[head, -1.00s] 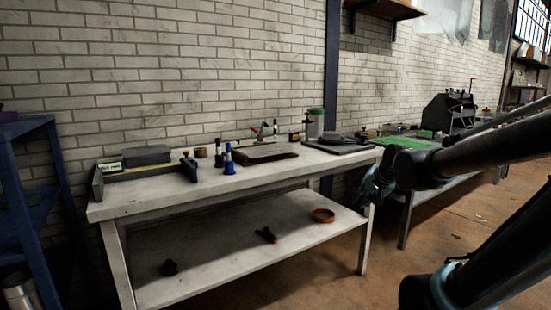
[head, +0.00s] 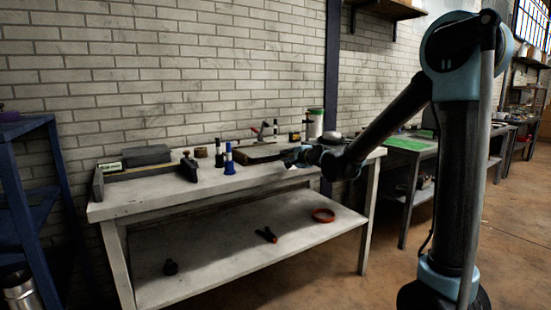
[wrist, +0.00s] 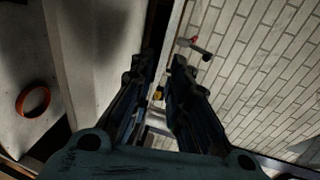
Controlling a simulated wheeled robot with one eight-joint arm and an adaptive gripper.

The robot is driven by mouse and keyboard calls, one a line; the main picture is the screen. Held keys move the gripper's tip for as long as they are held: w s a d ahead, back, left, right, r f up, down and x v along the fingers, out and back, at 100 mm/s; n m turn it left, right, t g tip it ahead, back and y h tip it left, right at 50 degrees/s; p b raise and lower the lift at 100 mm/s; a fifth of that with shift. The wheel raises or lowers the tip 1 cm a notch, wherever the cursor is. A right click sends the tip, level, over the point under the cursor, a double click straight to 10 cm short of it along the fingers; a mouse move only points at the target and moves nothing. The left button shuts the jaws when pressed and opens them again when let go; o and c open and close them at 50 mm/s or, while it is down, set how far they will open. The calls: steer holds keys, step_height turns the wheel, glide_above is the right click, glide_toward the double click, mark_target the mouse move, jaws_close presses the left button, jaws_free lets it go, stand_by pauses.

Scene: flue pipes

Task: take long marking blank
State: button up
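I cannot tell which thing is the long marking blank. My gripper (head: 294,157) is over the right half of the white bench (head: 130,205), near a dark flat plate (head: 262,151). In the wrist view its two dark fingers (wrist: 165,66) stand apart, so it is open. Pale and yellow bits show between the fingers, too dim to name; nothing is clearly held. My arm hides part of the bench's right end.
A dark block (head: 147,155) sits in a fixture at the bench's left. Blue bottles (head: 229,160) and a red-handled tool (head: 262,131) stand along it. A red ring (head: 324,215) and a dark clamp (head: 266,235) lie on the lower shelf. A blue rack (head: 25,200) is at left.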

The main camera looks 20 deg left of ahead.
steer(key=shift+w+a, duration=0.25)
steer(key=shift+a, duration=0.2)
steer(key=shift+x, duration=4.75)
steer(key=shift+d, duration=0.1)
steer(key=shift+c, duration=0.3)
jaws_close()
steer(key=shift+s, duration=0.1)
steer(key=shift+r, duration=0.1)
steer(key=shift+r, duration=1.15)
